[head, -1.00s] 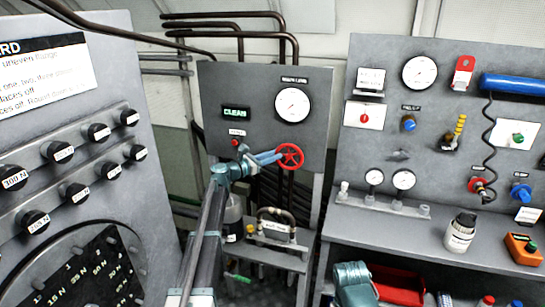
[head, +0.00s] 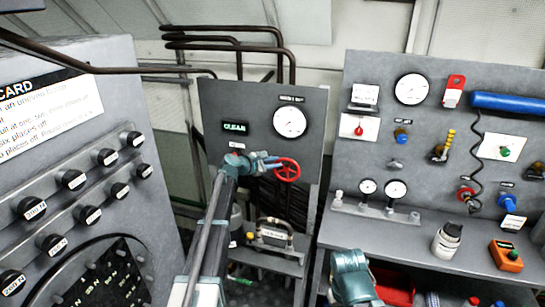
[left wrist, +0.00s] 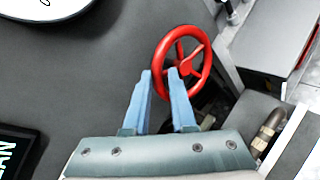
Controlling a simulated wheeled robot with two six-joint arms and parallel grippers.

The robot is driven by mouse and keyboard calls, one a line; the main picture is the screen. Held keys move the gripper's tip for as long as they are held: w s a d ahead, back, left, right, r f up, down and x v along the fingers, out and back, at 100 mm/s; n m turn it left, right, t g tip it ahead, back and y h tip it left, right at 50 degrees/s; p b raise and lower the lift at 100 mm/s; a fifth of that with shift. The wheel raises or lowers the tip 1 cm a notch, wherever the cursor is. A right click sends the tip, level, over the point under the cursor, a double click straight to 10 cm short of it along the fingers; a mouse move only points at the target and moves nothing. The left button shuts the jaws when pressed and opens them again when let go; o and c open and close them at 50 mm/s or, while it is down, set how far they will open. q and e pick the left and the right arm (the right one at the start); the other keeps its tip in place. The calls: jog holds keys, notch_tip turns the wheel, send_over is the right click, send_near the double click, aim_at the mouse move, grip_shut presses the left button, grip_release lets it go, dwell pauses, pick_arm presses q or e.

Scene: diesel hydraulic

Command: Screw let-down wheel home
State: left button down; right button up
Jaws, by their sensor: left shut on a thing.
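The let-down wheel is a red spoked handwheel (head: 287,170) at the lower right of the grey gauge panel (head: 216,95). It also shows in the left wrist view (left wrist: 206,72), beyond my fingertips. My left gripper (head: 276,164) reaches it from the left, with its blue fingers at the wheel's left edge. In the left wrist view my left gripper (left wrist: 160,72) has the near part of the rim between its two fingertips and is shut on it. The wheel's stem and seat are mostly hidden. My right gripper is not seen; only a teal part of my right arm shows at the bottom.
A green display (head: 235,127) and a round white gauge (head: 290,121) are above the wheel. A low shelf with a handled grey box (head: 273,234) stands below. To the right is a bench panel with gauges and a white bottle (head: 447,241); a knob panel (head: 110,75) is at left.

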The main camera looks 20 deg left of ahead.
aim_at(287, 160)
pick_arm(q)
jog(key=m+y+p, duration=0.1)
jog(key=d+r+p, duration=0.1)
jog(key=shift+d+r+m+g+y+p, duration=0.1)
jog(key=shift+r+m+g+y+p, duration=0.2)
jog(key=shift+m+y+p, duration=0.1)
jog(key=shift+d+r+m+y+p, duration=0.15)
jog(key=shift+d+m+y+p, duration=0.25)
jog(key=shift+m+y+p, duration=0.15)
jog(key=shift+d+m+y+p, duration=0.55)
jog(key=shift+y, duration=0.1)
jog(key=shift+d+m+y, duration=0.55)
jog(key=shift+m+y, duration=0.05)
jog(key=shift+y, duration=0.1)
jog(key=c, duration=0.8)
grip_release()
jog(key=shift+o, duration=0.2)
jog(key=shift+p, duration=0.3)
